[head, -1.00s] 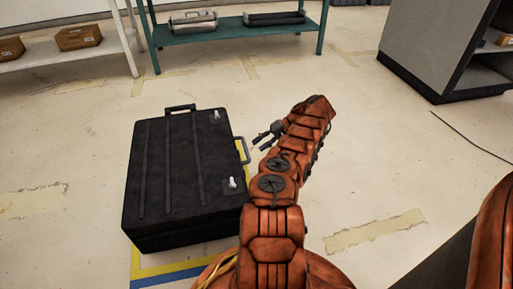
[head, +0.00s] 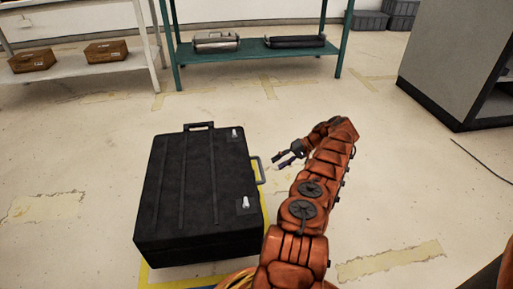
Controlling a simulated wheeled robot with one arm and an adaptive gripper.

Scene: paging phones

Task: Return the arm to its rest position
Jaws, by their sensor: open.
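My arm, clad in orange segments, reaches forward from the bottom of the head view and bends left at its far end. My gripper (head: 283,158) is open and empty, with its two dark fingers spread and pointing left. It is near the right side of a black case (head: 195,195), close to the grey handle (head: 259,170) on that side. No contact between the fingers and the handle is clear to see. The case lies flat on the floor with two silver latches.
A yellow floor line (head: 160,274) edges the case. A teal shelf (head: 255,53) with a silver case (head: 216,41) and a dark case (head: 295,41) stands behind. A white shelf (head: 75,70) holds brown boxes at left. A grey cabinet (head: 450,60) stands at right.

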